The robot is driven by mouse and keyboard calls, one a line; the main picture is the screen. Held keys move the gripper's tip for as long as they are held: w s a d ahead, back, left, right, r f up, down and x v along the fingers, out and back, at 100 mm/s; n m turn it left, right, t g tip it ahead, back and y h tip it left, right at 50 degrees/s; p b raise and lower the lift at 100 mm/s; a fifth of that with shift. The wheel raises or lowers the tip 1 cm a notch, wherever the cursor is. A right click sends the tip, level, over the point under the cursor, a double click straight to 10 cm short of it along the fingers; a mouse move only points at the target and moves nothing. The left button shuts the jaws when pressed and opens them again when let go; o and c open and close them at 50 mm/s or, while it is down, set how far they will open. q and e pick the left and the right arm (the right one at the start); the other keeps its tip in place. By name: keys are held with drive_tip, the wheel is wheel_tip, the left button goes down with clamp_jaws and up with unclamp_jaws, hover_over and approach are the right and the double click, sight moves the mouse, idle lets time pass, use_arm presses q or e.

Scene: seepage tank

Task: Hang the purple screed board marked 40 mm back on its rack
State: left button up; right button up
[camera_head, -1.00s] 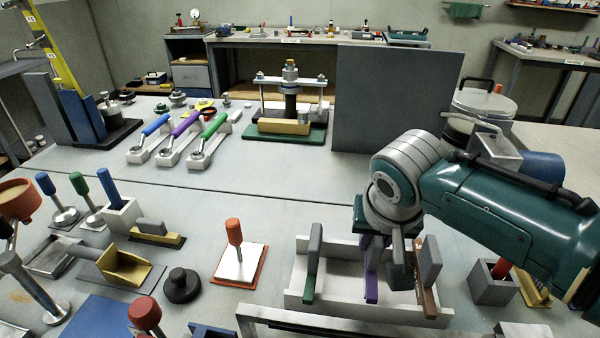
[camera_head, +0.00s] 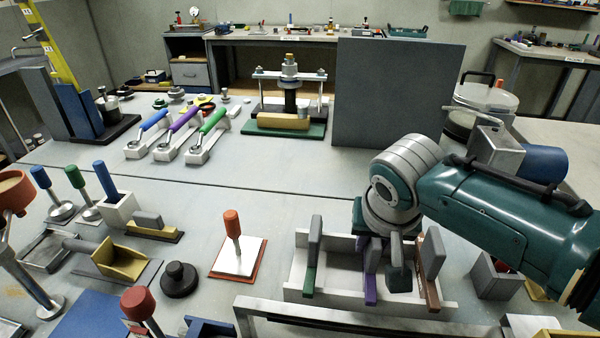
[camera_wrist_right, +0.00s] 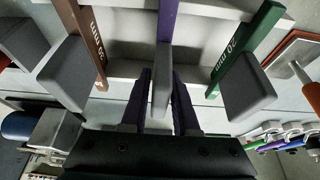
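The purple screed board (camera_head: 370,291) stands in the middle of the light rack (camera_head: 338,292), between a green board (camera_head: 309,281) and a brown board (camera_head: 432,292). Its mark is not readable here. In the right wrist view the purple board (camera_wrist_right: 168,20) runs upward from its grey handle (camera_wrist_right: 160,85). My right gripper (camera_wrist_right: 161,95) has one dark finger on each side of that handle. Thin gaps show between handle and fingers, so it looks open around it. In the head view my right gripper (camera_head: 375,244) is right above the rack, partly hiding the handle. My left gripper is not in view.
The green board's handle (camera_head: 315,240) and the brown board's handle (camera_head: 433,252) stand close on either side. A red-handled tamper (camera_head: 233,240) is left of the rack. A metal bar (camera_head: 300,321) runs in front. The table behind the rack is clear.

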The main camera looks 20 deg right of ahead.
drive_tip(key=o, duration=0.4)
drive_tip(key=shift+c, duration=0.2)
drive_tip(key=shift+s+a+r+p, duration=0.15)
drive_tip(key=shift+r+p, duration=0.15)
drive_tip(key=shift+r, duration=0.2)
drive_tip(key=p+v, duration=0.2)
drive_tip(key=v, duration=0.6)
drive_tip(key=shift+p, duration=0.4)
drive_tip(key=shift+s+r, duration=0.1)
drive_tip(key=shift+r, duration=0.35)
